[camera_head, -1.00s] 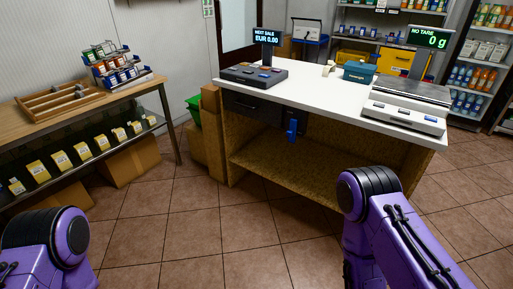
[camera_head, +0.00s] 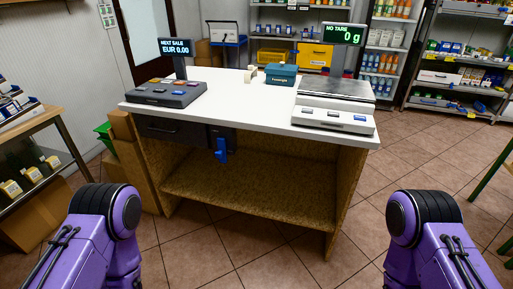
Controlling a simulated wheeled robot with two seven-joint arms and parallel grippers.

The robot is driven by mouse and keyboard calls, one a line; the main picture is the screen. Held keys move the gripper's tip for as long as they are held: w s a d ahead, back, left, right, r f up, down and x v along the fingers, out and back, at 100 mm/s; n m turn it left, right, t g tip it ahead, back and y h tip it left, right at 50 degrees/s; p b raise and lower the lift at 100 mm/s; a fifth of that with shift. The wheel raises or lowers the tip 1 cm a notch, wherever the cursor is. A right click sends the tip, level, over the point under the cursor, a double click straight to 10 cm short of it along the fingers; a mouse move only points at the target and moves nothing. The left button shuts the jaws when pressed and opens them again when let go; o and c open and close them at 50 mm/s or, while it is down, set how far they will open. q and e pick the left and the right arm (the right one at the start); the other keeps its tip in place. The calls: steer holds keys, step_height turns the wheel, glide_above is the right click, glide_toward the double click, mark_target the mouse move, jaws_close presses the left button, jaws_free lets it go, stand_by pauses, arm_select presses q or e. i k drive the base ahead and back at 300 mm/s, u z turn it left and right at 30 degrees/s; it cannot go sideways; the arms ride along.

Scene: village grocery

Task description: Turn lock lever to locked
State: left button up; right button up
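A blue lock lever (camera_head: 221,150) hangs on a dark lock box (camera_head: 222,134) under the front edge of the white counter. The lever points down, below the box. A black drawer (camera_head: 172,131) sits to its left under the counter. My two purple arms show at the lower left and lower right of the head view, well in front of the counter and apart from the lever. Neither gripper is in view.
The counter (camera_head: 235,112) carries a cash register (camera_head: 166,94), a scale (camera_head: 333,118) and a teal cash box (camera_head: 281,74). Cardboard boxes (camera_head: 130,160) stand at its left side. A wooden table (camera_head: 30,125) is at far left. The tiled floor before the counter is clear.

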mark_target(221, 154)
steer(key=z, duration=0.2)
steer(key=i, duration=1.1)
steer(key=u, duration=0.4)
